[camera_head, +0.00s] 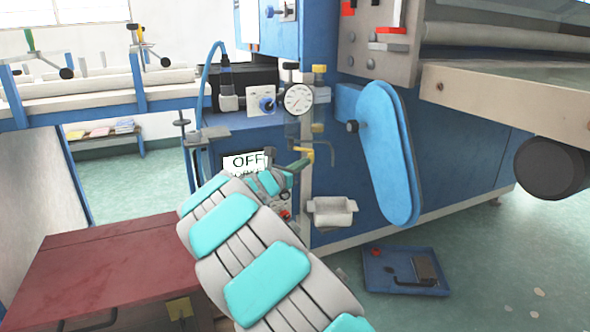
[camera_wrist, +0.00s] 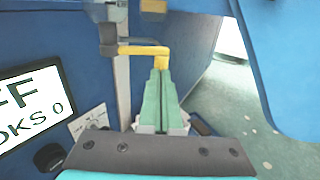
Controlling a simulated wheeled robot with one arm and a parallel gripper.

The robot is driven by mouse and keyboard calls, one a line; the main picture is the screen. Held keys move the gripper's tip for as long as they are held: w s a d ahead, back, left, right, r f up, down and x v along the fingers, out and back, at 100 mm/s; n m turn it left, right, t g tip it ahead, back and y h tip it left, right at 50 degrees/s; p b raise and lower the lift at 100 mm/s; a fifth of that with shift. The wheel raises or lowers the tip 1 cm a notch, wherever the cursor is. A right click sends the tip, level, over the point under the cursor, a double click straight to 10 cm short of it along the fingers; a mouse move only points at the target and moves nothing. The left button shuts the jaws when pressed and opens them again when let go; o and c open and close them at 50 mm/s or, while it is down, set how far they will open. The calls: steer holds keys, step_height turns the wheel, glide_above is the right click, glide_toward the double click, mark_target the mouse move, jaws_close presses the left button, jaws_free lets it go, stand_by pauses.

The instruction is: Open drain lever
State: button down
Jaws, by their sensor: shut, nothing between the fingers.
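The yellow lever (camera_head: 322,150) sits on a pipe on the blue machine's front, which I take to be the drain lever. In the wrist view the yellow lever (camera_wrist: 143,50) runs sideways from the pipe, and its bent end lies right at my fingertips. My gripper (camera_head: 302,163) reaches up to it from the lower left. In the wrist view my gripper (camera_wrist: 161,73) has its green fingers together with nothing between them. I cannot tell whether the fingertips touch the lever. Part of the pipe is hidden behind my arm.
A white container (camera_head: 332,214) hangs below the lever. A sign reading OFF (camera_head: 244,162) is left of my gripper. A pressure gauge (camera_head: 298,99) is above. A blue rounded guard (camera_head: 388,150) stands close on the right. A blue tray (camera_head: 405,272) lies on the floor.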

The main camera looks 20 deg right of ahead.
steer(key=shift+w+d, duration=0.15)
steer(key=shift+d, duration=0.05)
steer(key=shift+d, duration=0.1)
steer(key=shift+w+d+r+n+t+y, duration=0.15)
steer(key=shift+d+n+t+y, duration=0.15)
steer(key=shift+d+t, duration=0.15)
steer(key=shift+w+d+f+n+t+y, duration=0.1)
steer(key=shift+w+d+n+t+y, duration=0.1)
steer(key=shift+d+n+t, duration=0.25)
steer(key=shift+s, duration=0.1)
steer(key=s+d+v, duration=0.1)
steer(key=s+v, duration=0.1)
steer(key=v, duration=1.1)
steer(key=shift+s+p, duration=0.2)
steer(key=shift+p, duration=0.2)
